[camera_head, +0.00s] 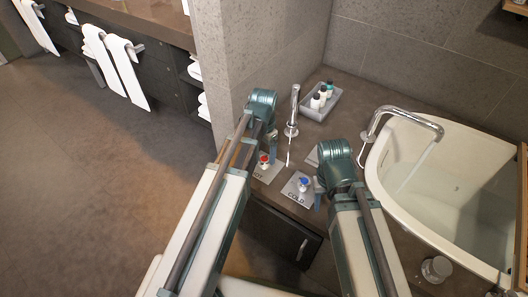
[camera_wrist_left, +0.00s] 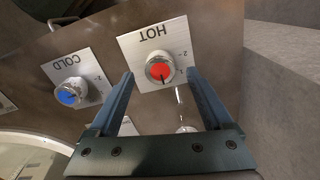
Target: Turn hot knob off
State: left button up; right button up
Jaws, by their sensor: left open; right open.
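The hot knob (camera_head: 264,159) has a red cap and sits on a white plate marked HOT on the counter. In the left wrist view the hot knob (camera_wrist_left: 160,70) shows a dark pointer line on its red face, angled toward the bottom of the picture. My left gripper (camera_wrist_left: 159,76) is open, with one finger on each side of the knob; contact is not clear. In the head view my left gripper (camera_head: 273,143) is partly hidden by its arm. The blue cold knob (camera_head: 303,184) also shows in the wrist view (camera_wrist_left: 69,95). My right gripper (camera_head: 319,195) is beside the cold plate.
A chrome spout (camera_head: 410,116) pours a stream into the white tub (camera_head: 380,165) at right. A smaller chrome tap (camera_head: 293,110) stands behind the knobs, near a grey tray (camera_head: 331,109) of small bottles. A stone wall (camera_head: 235,60) rises left of the counter.

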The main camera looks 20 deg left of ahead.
aim_at(264, 159)
pick_arm(q)
notch_tip(264, 159, up, 11)
jog(key=p, duration=1)
jog(key=shift+f, duration=0.1)
jog(key=s+d+r+n+y+p, duration=0.1)
jog(key=s+d+r+n+p, duration=0.1)
jog(key=s+d+r+p, duration=0.8)
jog(key=s+r+p, duration=0.1)
jog(key=s+r, duration=0.1)
jog(key=s, duration=0.2)
jog(key=shift+s+d+p, duration=0.2)
jog(key=shift+d+p, duration=0.05)
jog(key=shift+p, duration=0.1)
dwell(0.7)
